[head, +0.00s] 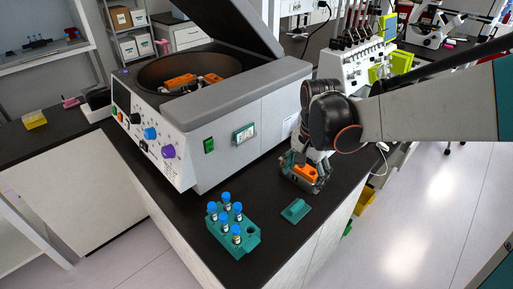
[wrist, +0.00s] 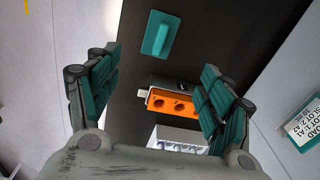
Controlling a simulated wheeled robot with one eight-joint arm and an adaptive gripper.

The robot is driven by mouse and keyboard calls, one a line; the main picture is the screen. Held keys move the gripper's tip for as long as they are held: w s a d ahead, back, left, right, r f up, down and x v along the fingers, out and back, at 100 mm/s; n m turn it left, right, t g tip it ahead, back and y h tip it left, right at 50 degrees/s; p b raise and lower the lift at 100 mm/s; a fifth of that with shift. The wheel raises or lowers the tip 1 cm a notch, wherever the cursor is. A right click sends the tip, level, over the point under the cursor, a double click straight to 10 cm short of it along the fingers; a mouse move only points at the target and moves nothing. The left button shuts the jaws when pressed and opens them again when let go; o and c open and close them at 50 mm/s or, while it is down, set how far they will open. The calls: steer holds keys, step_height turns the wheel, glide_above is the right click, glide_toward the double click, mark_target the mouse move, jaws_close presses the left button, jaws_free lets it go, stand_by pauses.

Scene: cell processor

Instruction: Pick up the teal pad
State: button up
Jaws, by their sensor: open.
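The teal pad (head: 295,211) is a flat plate with a raised ridge. It lies on the black bench top near the right edge, in front of the centrifuge. In the wrist view the pad (wrist: 160,35) shows whole near the top, beyond the fingers. My gripper (head: 304,171) is behind the pad in the head view, pointing down, with bench showing between them. In the wrist view my gripper (wrist: 158,95) has its teal fingers wide apart. An orange block (wrist: 170,104) with round holes shows between the fingers; I cannot tell if they touch it.
A teal rack (head: 247,243) of blue-capped vials stands left of the pad. The centrifuge (head: 235,125), lid open, with orange holders inside, fills the bench behind. A white block with holes (wrist: 180,140) shows low in the wrist view. The bench in front of the pad is clear.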

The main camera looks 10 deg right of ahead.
mark_target(297, 204)
steer(key=shift+m+g, duration=0.3)
steer(key=shift+m, duration=0.1)
steer(key=f+b, duration=0.1)
steer(key=f, duration=0.4)
steer(key=f+b, duration=0.2)
steer(key=f, duration=0.3)
steer(key=w+f+b, duration=0.1)
steer(key=f, duration=0.5)
steer(key=shift+r, duration=0.1)
steer(key=c, duration=1.1)
